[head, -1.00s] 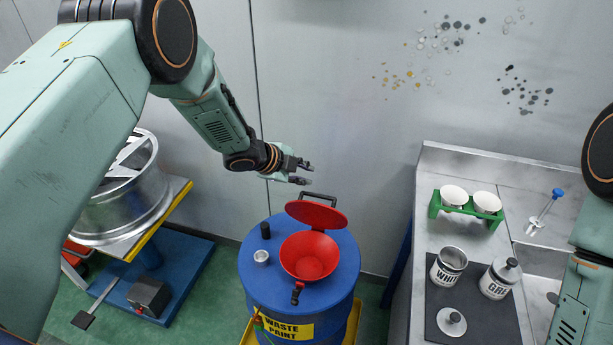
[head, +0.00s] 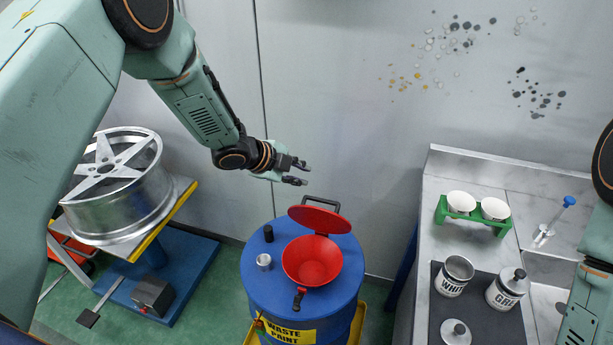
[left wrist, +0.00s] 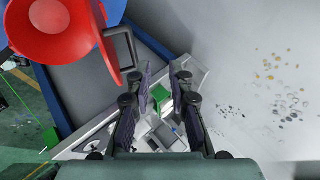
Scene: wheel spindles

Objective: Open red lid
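The red lid (head: 320,218) stands tilted up and open at the back of a red funnel (head: 312,262). The funnel sits on top of a blue waste paint drum (head: 258,290). A dark handle frame shows behind the lid. My left gripper (head: 305,173) is above and behind the lid, apart from it, with its fingers spread and nothing between them. In the left wrist view the left gripper (left wrist: 163,92) is open, and the lid (left wrist: 112,58) and funnel (left wrist: 50,25) are at the upper left. My right gripper is out of the head view; only part of my right arm shows.
A steel counter (head: 437,190) at the right holds a green rack (head: 473,219) with white cups and labelled cans (head: 456,276). A wheel rim (head: 120,190) rests on a stand at the left. A grey wall is close behind my left gripper.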

